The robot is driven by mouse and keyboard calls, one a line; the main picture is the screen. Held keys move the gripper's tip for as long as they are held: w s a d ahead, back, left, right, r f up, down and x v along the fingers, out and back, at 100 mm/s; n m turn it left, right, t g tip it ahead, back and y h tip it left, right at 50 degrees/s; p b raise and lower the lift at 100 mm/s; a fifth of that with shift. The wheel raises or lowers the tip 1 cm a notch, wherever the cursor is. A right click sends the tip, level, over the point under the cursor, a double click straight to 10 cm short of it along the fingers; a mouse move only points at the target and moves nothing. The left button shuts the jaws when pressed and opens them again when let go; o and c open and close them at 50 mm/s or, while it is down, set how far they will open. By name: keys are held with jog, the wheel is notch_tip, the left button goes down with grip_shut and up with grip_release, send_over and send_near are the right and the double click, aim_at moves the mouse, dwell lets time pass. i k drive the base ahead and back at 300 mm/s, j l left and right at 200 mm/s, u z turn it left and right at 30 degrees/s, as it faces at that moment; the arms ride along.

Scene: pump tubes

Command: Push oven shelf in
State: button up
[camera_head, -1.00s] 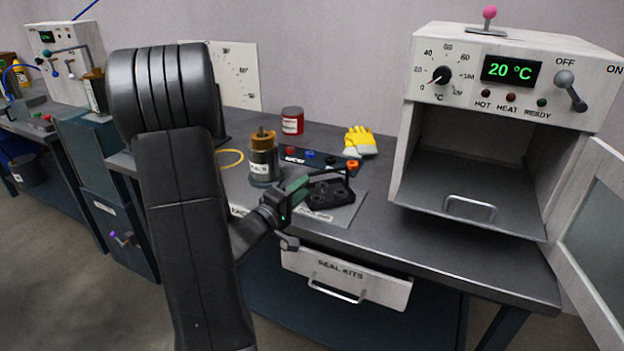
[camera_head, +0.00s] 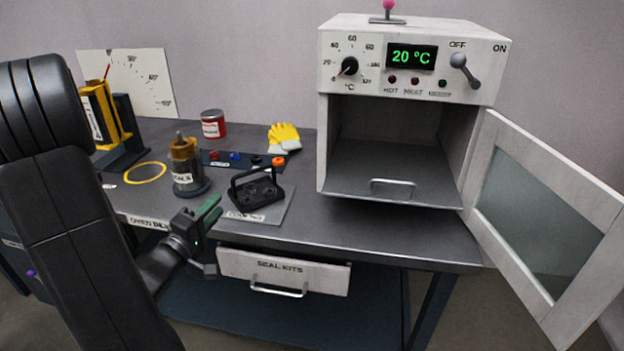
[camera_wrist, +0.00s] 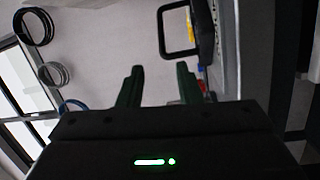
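The oven (camera_head: 330,150) stands on the right of the bench, with its glass-paned door (camera_head: 540,215) swung wide open to the right. Its grey shelf (camera_head: 350,170) is at the bottom of the opening, and its front edge with a handle (camera_head: 393,183) sticks out a little past the oven front. The display reads 20 °C. My gripper (camera_head: 212,211) is at the bench's front edge, left of the oven and well apart from the shelf. In the wrist view its two green fingers (camera_wrist: 158,88) are spread apart with nothing between them.
A black tray with a carrying handle (camera_head: 256,190) lies on a grey mat beside my gripper. A labelled cylinder (camera_head: 187,168), yellow gloves (camera_head: 284,137) and a red can (camera_head: 213,124) stand behind. The seal kits drawer (camera_head: 283,270) is partly open below. Bench before the oven is clear.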

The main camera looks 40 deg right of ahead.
aim_at(410, 174)
jog(key=j+z, duration=0.1)
jog(key=z, duration=1.1)
jog(key=k+l, duration=0.05)
